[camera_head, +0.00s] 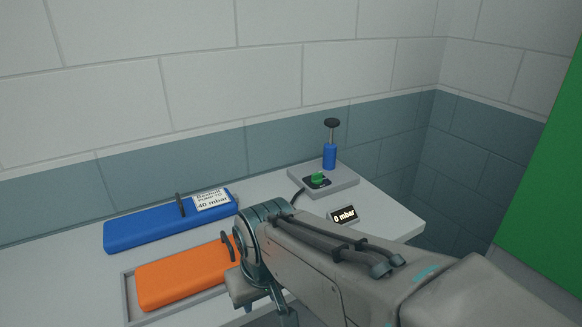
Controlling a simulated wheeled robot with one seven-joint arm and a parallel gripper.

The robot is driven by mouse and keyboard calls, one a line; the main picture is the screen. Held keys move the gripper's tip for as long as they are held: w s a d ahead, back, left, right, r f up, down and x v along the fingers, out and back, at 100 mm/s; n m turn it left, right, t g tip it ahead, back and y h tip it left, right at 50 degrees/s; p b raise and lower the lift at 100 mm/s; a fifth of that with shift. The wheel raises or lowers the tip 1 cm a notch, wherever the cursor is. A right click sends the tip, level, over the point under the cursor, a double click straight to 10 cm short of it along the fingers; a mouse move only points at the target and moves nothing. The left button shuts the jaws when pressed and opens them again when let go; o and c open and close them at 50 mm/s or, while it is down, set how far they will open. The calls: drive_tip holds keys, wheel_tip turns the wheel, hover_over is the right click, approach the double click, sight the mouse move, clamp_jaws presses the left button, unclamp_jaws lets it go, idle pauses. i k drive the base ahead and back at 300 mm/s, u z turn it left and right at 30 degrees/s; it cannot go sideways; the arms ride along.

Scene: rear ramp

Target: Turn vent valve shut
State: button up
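The vent valve appears to be the small green knob (317,177) on a dark plate, on the grey pump base (345,186) at the back right of the bench. Its turn position is too small to read. A blue pump cylinder (329,157) with a black handle (332,123) stands upright behind it on the same base. A small display (342,215) in front reads "0 mbar". My gripper (262,300) is at the lower middle, in front of and left of the valve and apart from it. Its fingers are not clear, being partly hidden by my arm and cut by the lower edge.
A blue pad (150,229) with a handle lies at the back left, with a label (211,200) reading "40 mbar". An orange pad (180,278) lies in a grey tray (127,290) in front. A tiled wall stands behind the bench. A green panel (550,190) is at right.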

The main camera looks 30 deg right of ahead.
sight(316, 178)
drive_tip(key=k, duration=1.05)
drive_tip(key=z, duration=0.85)
drive_tip(key=i, duration=1.3)
drive_tip(key=u, duration=0.8)
